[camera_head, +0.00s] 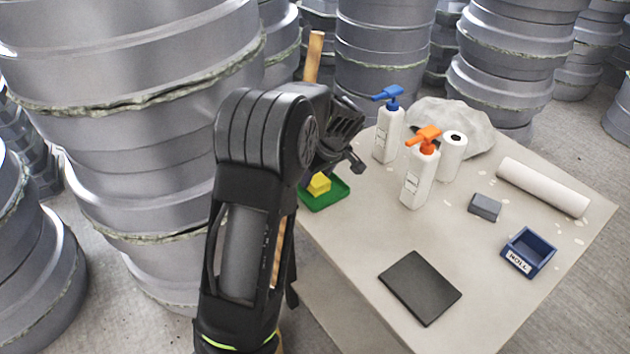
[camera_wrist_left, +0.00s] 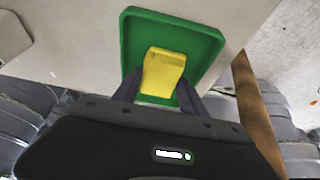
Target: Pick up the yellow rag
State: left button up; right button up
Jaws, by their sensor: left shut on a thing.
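The yellow rag (camera_head: 319,183) is a small folded block over the green tray (camera_head: 332,197) at the table's left edge. In the left wrist view the rag (camera_wrist_left: 163,72) stands between the fingertips of my left gripper (camera_wrist_left: 160,84), with the green tray (camera_wrist_left: 205,40) behind it. My left gripper is shut on the rag. In the head view my left arm and wrist hide the fingertips and part of the tray. I cannot tell whether the rag still touches the tray. My right gripper is not in view.
White pump bottles with a blue top (camera_head: 388,135) and an orange top (camera_head: 419,178) stand right of the gripper. A dark flat pad (camera_head: 420,287), a blue bin (camera_head: 528,253) and a white roll (camera_head: 542,187) lie on the table. A wooden pole (camera_head: 314,57) rises behind my arm.

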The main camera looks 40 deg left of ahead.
pick_arm(q)
jog(key=shift+d+r, duration=0.3)
jog(key=s+d+r, duration=0.4)
jog(key=d+r, duration=0.3)
jog(key=d, duration=0.6)
jog(key=shift+r+b, duration=0.2)
jog(key=shift+b, duration=0.2)
